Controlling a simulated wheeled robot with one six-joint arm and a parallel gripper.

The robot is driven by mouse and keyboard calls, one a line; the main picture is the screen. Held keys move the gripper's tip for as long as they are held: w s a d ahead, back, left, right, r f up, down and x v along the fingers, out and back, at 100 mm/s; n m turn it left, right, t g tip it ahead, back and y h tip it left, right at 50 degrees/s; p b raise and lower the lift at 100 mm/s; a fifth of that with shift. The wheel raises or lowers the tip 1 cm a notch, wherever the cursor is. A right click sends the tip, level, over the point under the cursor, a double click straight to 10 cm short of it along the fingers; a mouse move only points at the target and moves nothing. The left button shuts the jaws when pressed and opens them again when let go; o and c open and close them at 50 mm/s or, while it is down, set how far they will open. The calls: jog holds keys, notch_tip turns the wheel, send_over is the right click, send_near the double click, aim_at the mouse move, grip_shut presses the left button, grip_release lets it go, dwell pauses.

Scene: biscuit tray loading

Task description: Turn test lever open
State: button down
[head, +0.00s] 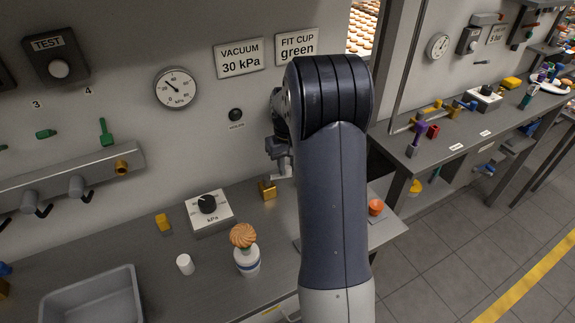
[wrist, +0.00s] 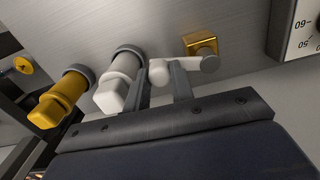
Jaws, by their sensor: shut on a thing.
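In the wrist view, my gripper (wrist: 165,78) has its two grey fingers close together. They are shut on a small lever with a whitish rounded end (wrist: 159,72) and a grey rounded part to its right, which I take to be the test lever. A gold block (wrist: 199,43) sits just behind it. In the head view, my gripper (head: 280,163) is at the back of the bench, just above the gold block (head: 267,190). There the lever is too small to make out, and my arm covers much of that spot.
A white-handled fitting (wrist: 113,92) and a yellow-handled one (wrist: 58,105) stand left of my fingers. The kPa dial box (head: 209,212), a biscuit on a white stand (head: 247,263), a white cylinder (head: 185,264) and a grey bin (head: 92,297) are on the bench at left.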

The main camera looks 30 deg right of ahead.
jog(key=shift+r, duration=0.1)
jog(key=c, duration=1.2)
grip_release()
notch_tip(320, 180, up, 11)
jog(key=b, duration=0.1)
jog(key=shift+c, duration=0.2)
